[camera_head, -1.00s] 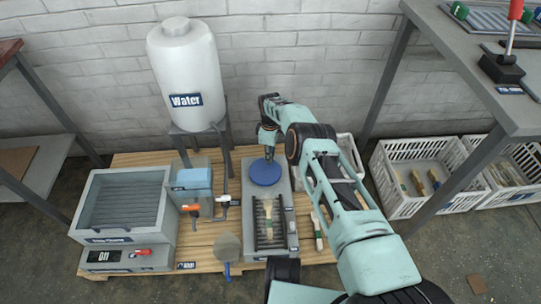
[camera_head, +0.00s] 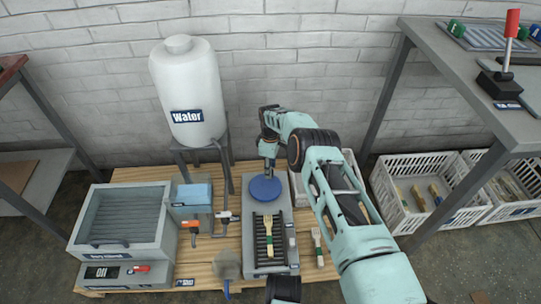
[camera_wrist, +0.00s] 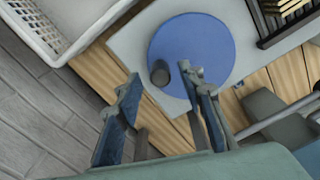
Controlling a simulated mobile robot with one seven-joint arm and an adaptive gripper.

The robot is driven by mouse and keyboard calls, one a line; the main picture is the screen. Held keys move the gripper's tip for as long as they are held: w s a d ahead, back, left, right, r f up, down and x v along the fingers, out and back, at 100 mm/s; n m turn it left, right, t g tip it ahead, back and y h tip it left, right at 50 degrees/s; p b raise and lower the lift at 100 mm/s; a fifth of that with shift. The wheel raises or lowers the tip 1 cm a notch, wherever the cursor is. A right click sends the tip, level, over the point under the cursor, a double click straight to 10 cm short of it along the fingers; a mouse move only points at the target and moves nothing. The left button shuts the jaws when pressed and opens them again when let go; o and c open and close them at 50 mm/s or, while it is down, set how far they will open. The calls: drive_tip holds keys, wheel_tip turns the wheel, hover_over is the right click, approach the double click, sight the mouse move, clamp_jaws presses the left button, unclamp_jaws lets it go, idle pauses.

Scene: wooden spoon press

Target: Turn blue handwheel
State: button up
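The blue handwheel (camera_head: 262,190) is a flat round disc on a grey press unit (camera_head: 251,229) on the wooden pallet. In the wrist view the handwheel (camera_wrist: 207,48) has a short dark upright knob (camera_wrist: 159,73) near its edge. My gripper (camera_wrist: 160,82) is open over the near edge of the wheel, with one finger on either side of the knob in the picture. I cannot tell whether either finger touches it. In the head view my gripper (camera_head: 268,165) points down just above the far part of the wheel. Its fingertips are hard to make out there.
A wooden fork (camera_head: 268,236) lies on the press's black slats. A white water tank (camera_head: 190,90) stands behind on the left, with a grey basin unit (camera_head: 120,218) in front. White crates (camera_head: 410,212) stand to the right, under a grey table (camera_head: 480,90).

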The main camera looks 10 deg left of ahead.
wheel_tip(320, 180, up, 10)
idle(0.5)
idle(0.8)
